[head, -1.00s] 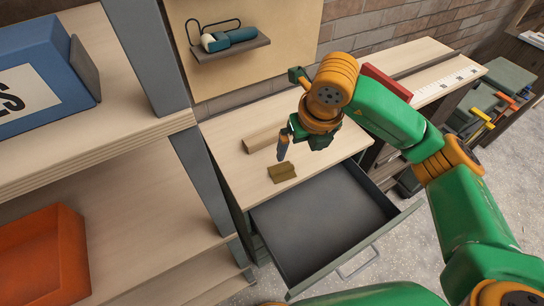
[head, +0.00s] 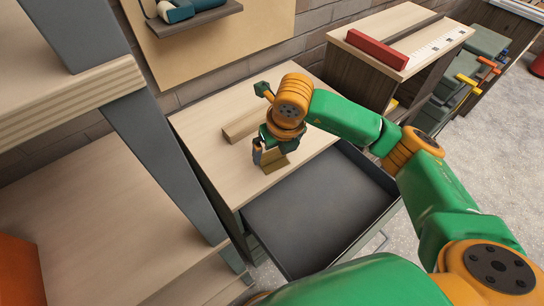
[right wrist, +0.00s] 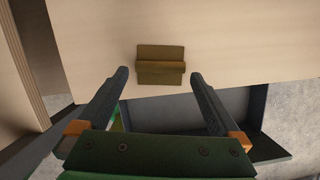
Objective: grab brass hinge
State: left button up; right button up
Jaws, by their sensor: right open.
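The brass hinge (head: 276,164) lies on the pale wooden top near its front edge, above the open drawer. In the right wrist view the brass hinge (right wrist: 160,58) sits ahead of and between the two dark fingers. My right gripper (head: 264,154) is open and close to the hinge, partly covering it in the head view. In the right wrist view my right gripper (right wrist: 159,76) has nothing between its fingers, with a finger on either side of the hinge's near edge. I cannot tell the exact height gap. My left gripper is not in view.
An open grey drawer (head: 320,208) juts out below the wooden top (head: 215,125). A wooden block (head: 243,122) lies behind the gripper. A shelf unit with a grey post (head: 165,150) stands at left. A red block (head: 368,48) rests on a farther bench.

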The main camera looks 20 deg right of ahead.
aim_at(273, 160)
jog(key=shift+x, duration=1.2)
jog(key=shift+f, duration=0.2)
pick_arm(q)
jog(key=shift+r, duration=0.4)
pick_arm(e)
jog(key=c, duration=1.2)
jog(key=shift+o, duration=0.2)
jog(key=shift+r, duration=0.1)
